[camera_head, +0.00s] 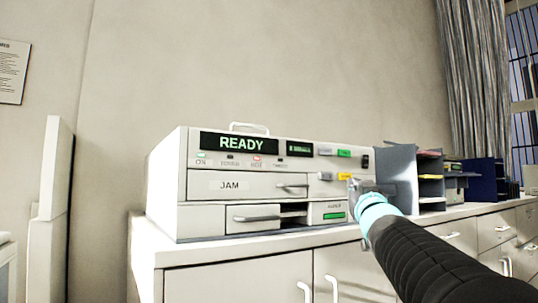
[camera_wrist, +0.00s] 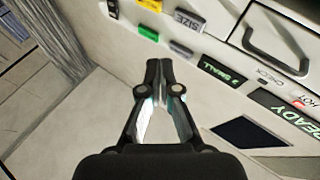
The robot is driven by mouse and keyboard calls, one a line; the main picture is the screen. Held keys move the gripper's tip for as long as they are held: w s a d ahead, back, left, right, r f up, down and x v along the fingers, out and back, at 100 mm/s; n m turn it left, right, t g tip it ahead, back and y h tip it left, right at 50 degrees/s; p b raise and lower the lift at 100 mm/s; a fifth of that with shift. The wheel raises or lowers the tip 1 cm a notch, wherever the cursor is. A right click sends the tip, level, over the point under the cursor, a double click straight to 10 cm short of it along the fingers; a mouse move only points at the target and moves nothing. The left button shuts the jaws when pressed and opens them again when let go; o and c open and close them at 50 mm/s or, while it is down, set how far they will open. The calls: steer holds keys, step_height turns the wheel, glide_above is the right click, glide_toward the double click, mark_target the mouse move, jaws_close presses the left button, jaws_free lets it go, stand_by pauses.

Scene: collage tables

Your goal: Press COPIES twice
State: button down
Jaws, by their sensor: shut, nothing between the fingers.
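The copier (camera_head: 270,185) is a white machine on a cabinet top, with a lit READY display (camera_head: 238,143). On its right panel are a grey button (camera_head: 325,151) and a green button (camera_head: 344,153), above another grey button (camera_head: 325,176) and a yellow one (camera_head: 345,176). In the wrist view a SIZE label (camera_wrist: 187,20) and a small display reading "2 SMALL" (camera_wrist: 222,73) show. I cannot read which button is COPIES. My gripper (camera_wrist: 160,65) is shut and empty, its tips near the green button (camera_wrist: 148,33) in the picture; contact cannot be told.
The copier has a JAM drawer (camera_head: 230,185) and a lower drawer with a handle (camera_head: 253,217). Dark organizers (camera_head: 430,180) stand close to its right on the counter. A curtain (camera_head: 475,75) hangs at the right. Bare wall lies above the copier.

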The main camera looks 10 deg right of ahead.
mark_target(325, 151)
step_height(325, 151, up, 10)
steer(key=w+d+n+t+y, duration=0.1)
steer(key=d+n+t+y, duration=0.1)
steer(key=n+t+y, duration=0.2)
steer(key=shift+d+f+n+t+y, duration=0.15)
steer(key=shift+d+n+t+y, duration=0.2)
steer(key=shift+n+y, duration=0.55)
steer(key=shift+w+p, duration=0.15)
steer(key=shift+p, duration=0.15)
steer(key=shift+w+a+p, duration=0.4)
steer(key=shift+w+a, duration=0.1)
steer(key=shift+w, duration=0.85)
steer(key=shift+w+a+p, duration=0.4)
steer(key=shift+w+a, duration=0.1)
steer(key=shift+w, duration=0.8)
steer(key=shift+w+a+p, duration=0.4)
steer(key=shift+w+a, duration=0.1)
steer(key=shift+w, duration=0.85)
steer(key=shift+w, duration=0.1)
steer(key=shift+w+a, duration=0.1)
steer(key=shift+w, duration=0.25)
